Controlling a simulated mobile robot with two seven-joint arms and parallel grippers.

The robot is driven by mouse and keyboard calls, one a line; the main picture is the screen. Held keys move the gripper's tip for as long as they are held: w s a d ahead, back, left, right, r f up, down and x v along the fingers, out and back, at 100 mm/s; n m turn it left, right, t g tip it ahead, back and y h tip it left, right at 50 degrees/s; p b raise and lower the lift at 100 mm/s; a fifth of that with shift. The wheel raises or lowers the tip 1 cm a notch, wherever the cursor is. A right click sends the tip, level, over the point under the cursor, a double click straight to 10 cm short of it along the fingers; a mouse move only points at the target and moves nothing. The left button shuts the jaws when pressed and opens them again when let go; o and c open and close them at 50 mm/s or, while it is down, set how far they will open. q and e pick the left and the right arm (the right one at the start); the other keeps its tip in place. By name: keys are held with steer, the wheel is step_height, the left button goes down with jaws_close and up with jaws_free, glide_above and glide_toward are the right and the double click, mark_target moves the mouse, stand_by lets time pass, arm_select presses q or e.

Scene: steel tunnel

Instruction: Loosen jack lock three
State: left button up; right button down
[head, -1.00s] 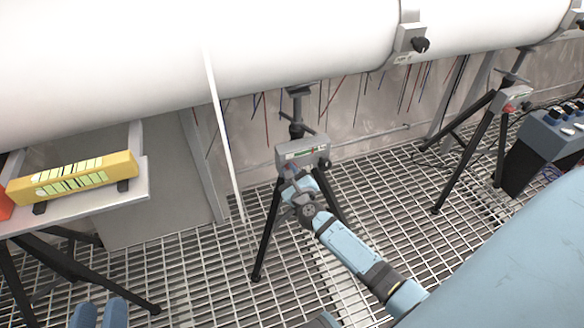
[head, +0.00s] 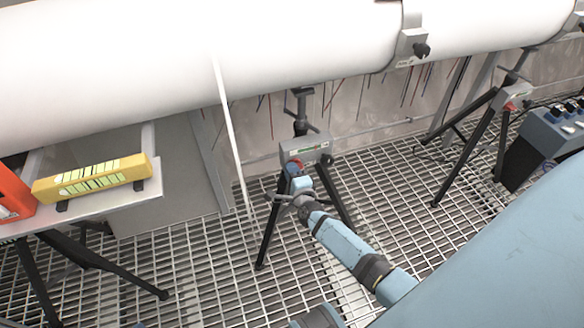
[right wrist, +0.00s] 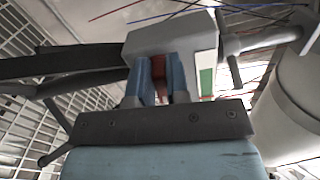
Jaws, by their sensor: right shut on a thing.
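A jack stand with a grey lock box (head: 306,148) stands under the white pipe, on black tripod legs. Its number cannot be read. My right gripper (head: 296,170) is at the front of this box, shut on a red lock knob. In the right wrist view, the blue fingers (right wrist: 161,80) sit on either side of the red lock knob (right wrist: 158,68), below the grey box (right wrist: 172,36). A green and white label (right wrist: 206,75) shows on the box. Most of the knob is hidden by the fingers. My left gripper is not in view.
The white pipe (head: 300,50) runs across the top. A second jack (head: 512,97) stands to the right, near a blue control box (head: 552,135). A yellow level (head: 95,178) lies on a shelf at left. Metal grating is the floor.

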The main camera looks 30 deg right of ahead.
steer(key=shift+f+n, duration=0.1)
steer(key=shift+n, duration=0.5)
arm_select(q)
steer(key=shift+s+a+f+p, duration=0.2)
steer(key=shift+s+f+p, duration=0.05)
steer(key=shift+p, duration=0.1)
arm_select(e)
steer(key=shift+f+n, duration=0.1)
steer(key=shift+n, duration=0.3)
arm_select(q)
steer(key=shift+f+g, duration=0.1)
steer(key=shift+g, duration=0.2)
arm_select(e)
steer(key=c, duration=1.1)
jaws_free()
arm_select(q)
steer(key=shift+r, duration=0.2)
arm_select(e)
steer(key=shift+s, duration=0.1)
